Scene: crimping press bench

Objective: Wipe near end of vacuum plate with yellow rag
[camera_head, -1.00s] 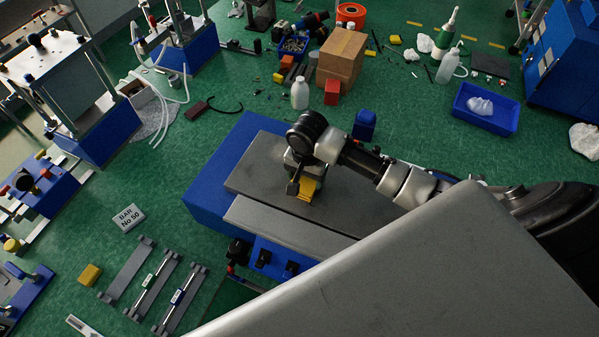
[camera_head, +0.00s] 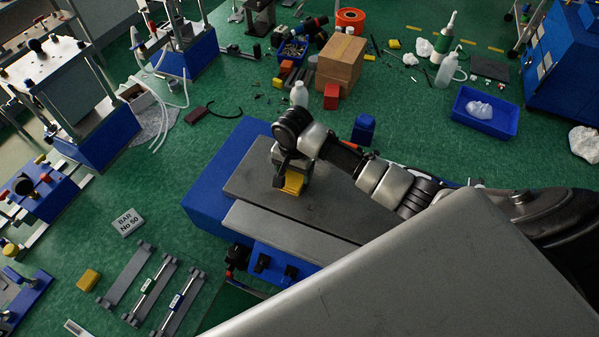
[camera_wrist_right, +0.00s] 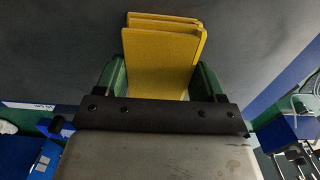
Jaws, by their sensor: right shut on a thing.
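The yellow rag (camera_head: 293,184) is folded and held in my right gripper (camera_head: 290,178), just over or on the dark grey plate (camera_head: 338,204) on the blue machine. The right wrist view shows the yellow rag (camera_wrist_right: 162,60) between the two green fingers of my right gripper (camera_wrist_right: 155,82), with the plate's dark surface (camera_wrist_right: 60,50) beyond it. I cannot tell whether the rag touches the plate. My left gripper is not in view.
The blue machine body (camera_head: 215,180) borders the plate at left. A lighter grey strip (camera_head: 280,228) runs along its front. A large grey panel (camera_head: 430,270) covers the lower right. A blue box (camera_head: 363,129) stands behind my arm.

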